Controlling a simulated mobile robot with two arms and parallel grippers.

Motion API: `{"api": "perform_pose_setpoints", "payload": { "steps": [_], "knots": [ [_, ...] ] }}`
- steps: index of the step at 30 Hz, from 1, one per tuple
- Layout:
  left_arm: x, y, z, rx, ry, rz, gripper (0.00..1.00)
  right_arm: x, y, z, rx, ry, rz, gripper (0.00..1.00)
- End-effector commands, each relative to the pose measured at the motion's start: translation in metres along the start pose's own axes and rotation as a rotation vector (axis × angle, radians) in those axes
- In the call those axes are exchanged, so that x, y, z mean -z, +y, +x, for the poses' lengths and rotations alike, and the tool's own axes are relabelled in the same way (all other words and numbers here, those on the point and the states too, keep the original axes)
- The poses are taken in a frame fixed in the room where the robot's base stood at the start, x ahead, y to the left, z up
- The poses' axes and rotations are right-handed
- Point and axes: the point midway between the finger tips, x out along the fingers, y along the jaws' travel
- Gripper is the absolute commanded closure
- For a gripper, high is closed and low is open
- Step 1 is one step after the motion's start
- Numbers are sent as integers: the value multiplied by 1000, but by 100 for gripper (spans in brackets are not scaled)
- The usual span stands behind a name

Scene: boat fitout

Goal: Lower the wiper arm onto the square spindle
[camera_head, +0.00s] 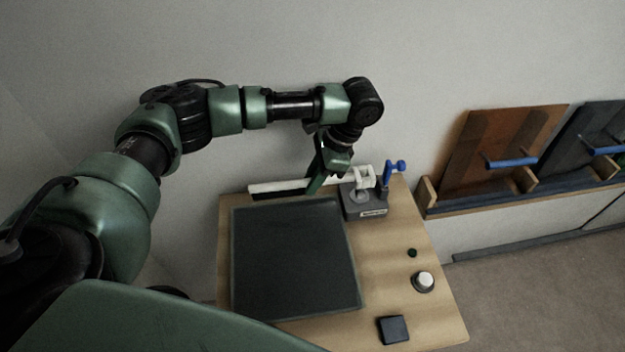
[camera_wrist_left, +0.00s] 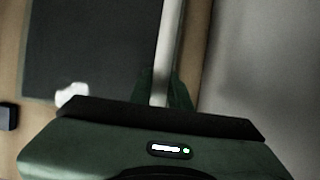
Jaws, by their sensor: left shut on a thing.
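The white wiper arm (camera_head: 285,186) runs left to right along the back edge of the table, above the dark panel. My left gripper (camera_head: 316,187) is shut on the wiper arm near its right part. In the left wrist view the pale wiper arm (camera_wrist_left: 169,50) runs up from between the fingers (camera_wrist_left: 165,98). At its right end a white head sits over a grey block (camera_head: 365,208) with a label on its front. The square spindle is not visible, so I cannot tell whether the head touches it. My right gripper is not in view.
A blue clamp-like part (camera_head: 394,170) stands right behind the grey block. A dark flat panel (camera_head: 295,260) covers the table's left. Boards lean on a rack (camera_head: 500,200) beyond.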

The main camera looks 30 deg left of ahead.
Motion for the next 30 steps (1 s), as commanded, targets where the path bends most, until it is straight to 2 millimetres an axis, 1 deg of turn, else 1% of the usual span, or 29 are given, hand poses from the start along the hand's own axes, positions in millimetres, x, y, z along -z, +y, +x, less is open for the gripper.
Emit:
{"api": "perform_pose_setpoints", "payload": {
  "steps": [1,11,14,30],
  "knots": [
    [2,0,4,1,0,-1,100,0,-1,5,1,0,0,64],
    [6,0,15,1,0,-1,100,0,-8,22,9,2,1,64],
    [7,0,17,0,-1,0,100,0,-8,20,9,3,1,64],
    [18,0,42,-1,0,-1,100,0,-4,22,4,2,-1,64]
  ]
}}
